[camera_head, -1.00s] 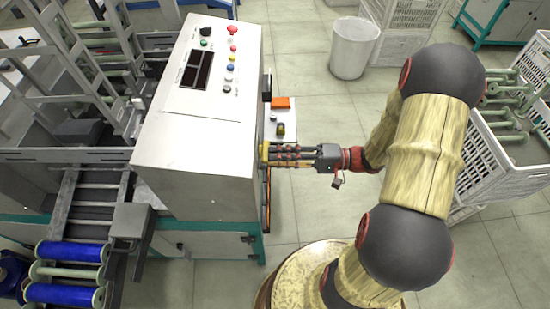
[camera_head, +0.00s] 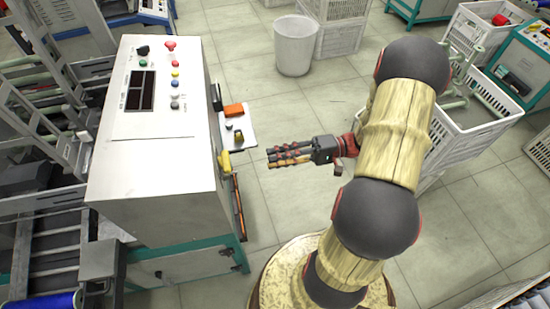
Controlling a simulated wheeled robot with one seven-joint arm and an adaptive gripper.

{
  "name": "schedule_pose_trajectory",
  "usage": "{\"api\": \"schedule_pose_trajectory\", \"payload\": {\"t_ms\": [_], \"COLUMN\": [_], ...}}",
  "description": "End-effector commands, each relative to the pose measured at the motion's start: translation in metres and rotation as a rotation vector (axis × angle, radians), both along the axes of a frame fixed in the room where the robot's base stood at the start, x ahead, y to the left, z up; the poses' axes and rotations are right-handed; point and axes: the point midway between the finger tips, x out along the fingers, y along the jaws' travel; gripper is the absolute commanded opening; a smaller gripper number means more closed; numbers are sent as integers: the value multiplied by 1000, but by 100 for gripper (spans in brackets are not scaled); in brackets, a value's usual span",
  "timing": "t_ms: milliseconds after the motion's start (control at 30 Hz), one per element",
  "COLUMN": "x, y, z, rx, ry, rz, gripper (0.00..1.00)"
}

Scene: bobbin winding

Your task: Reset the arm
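My arm stands bent at the right of the machine, its upper links wrapped in a yellowish cover with dark joints. My gripper (camera_head: 270,158) points left toward the side of the white control cabinet (camera_head: 150,190). A gap of bare floor shows between the fingertips and the yellow part (camera_head: 224,160) on the cabinet's side. Nothing shows held in the gripper. The fingers look close together, but at this size and angle I cannot tell whether they are open or shut.
A small shelf (camera_head: 249,130) with an orange box (camera_head: 233,110) juts from the cabinet. A white bin (camera_head: 294,48) stands behind. A white crate (camera_head: 475,140) with pale green bobbins is right of my arm.

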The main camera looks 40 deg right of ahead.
Motion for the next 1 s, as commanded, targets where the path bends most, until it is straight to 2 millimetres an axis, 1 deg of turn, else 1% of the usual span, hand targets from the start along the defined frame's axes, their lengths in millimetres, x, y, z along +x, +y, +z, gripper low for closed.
{"api": "schedule_pose_trajectory", "payload": {"t_ms": [300, 367, 467, 567, 600, 700, 767, 867, 900, 1000], "x": [0, 0, 0, -13, -21, -43, -55, -73, -80, -91], "y": [0, 0, 0, 8, 11, 16, 17, 18, 17, 14], "z": [0, 0, -10, -32, -41, -56, -60, -61, -60, -52], "rx": [3, 12, 16, 7, -3, -65, -128, -278, -349, -534], "ry": [6, 30, 132, 309, 388, 569, 662, 800, 844, 917], "rz": [0, -1, -4, 20, 34, 58, 69, 88, 91, 83], "gripper": [30, 30, 30, 30, 30, 30, 30, 30, 30, 30]}}
